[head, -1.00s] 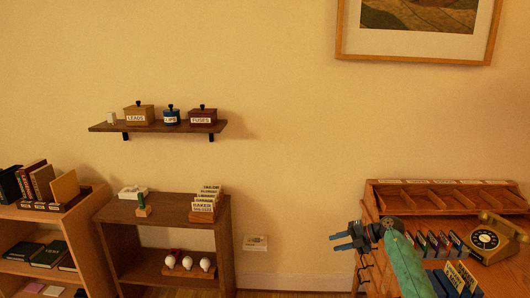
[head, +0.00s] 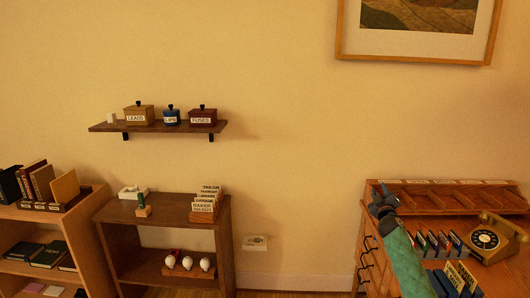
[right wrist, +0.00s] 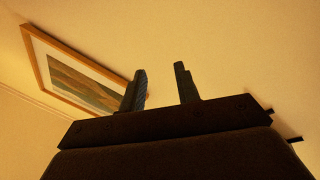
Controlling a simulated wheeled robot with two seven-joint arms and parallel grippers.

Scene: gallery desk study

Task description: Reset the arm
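My right arm (head: 405,262), in a green sleeve, comes up from the lower right of the head view. It passes in front of the desk on the right. My right gripper (head: 377,193) points up near the left end of the desk's slotted wooden organizer. In the right wrist view its two dark fingers (right wrist: 160,72) stand apart with nothing between them, against bare wall. My left gripper is not in view.
The desk holds the wooden organizer (head: 452,198), a yellow rotary telephone (head: 486,239) and upright cards. A wall shelf (head: 158,127) carries labelled boxes. A low brown shelf (head: 165,217) stands at left.

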